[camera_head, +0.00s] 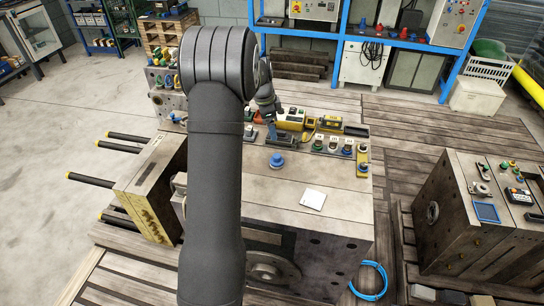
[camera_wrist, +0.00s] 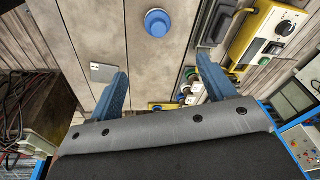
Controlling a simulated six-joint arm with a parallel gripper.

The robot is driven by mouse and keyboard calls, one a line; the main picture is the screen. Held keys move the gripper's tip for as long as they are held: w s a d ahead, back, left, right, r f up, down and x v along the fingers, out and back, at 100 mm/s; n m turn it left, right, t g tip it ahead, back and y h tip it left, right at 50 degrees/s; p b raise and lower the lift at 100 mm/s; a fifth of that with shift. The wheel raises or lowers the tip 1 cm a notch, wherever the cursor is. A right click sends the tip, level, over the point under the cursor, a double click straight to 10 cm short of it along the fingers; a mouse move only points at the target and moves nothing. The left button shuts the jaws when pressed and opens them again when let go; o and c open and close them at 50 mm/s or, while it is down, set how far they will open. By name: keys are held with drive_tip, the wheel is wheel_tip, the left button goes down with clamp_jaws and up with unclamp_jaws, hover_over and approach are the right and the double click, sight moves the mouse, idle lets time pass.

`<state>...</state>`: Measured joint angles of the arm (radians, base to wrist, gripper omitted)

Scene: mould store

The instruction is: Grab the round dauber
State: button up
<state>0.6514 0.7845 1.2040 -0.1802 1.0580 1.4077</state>
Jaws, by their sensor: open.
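A blue round piece with a raised knob, which looks like the round dauber (camera_head: 276,161), stands on the top of the large mould block (camera_head: 255,190). It also shows near the top edge of the wrist view (camera_wrist: 157,22). My gripper (camera_head: 271,130) is above the block, beyond the dauber in the head view and apart from it. In the wrist view my gripper (camera_wrist: 164,78) has its two blue fingers spread wide with nothing between them. The dauber lies beyond the fingertips there.
A white square plate (camera_head: 313,199) lies on the block in front of the dauber. Yellow and black devices (camera_head: 290,119) and a row of knobs (camera_head: 335,146) stand along its back and right. Bare block top surrounds the dauber's front. Another mould block (camera_head: 470,220) stands at right.

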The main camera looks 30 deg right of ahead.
drive_tip(key=a+n+h, duration=0.2)
drive_tip(key=a+n, duration=0.2)
drive_tip(key=n, duration=0.2)
approach(277, 156)
drive_tip(key=shift+t, duration=0.4)
drive_tip(key=x, duration=0.5)
drive_tip(key=shift+w+a+f, duration=0.1)
drive_tip(key=shift+a+f, duration=0.2)
drive_tip(key=shift+s+d+x, duration=0.15)
drive_tip(key=shift+x, duration=1.15)
drive_tip(key=shift+s+d+x, duration=0.15)
drive_tip(key=shift+s+x, duration=0.05)
drive_tip(key=shift+x, duration=1.1)
drive_tip(key=shift+r, duration=0.15)
drive_tip(key=c, duration=1.1)
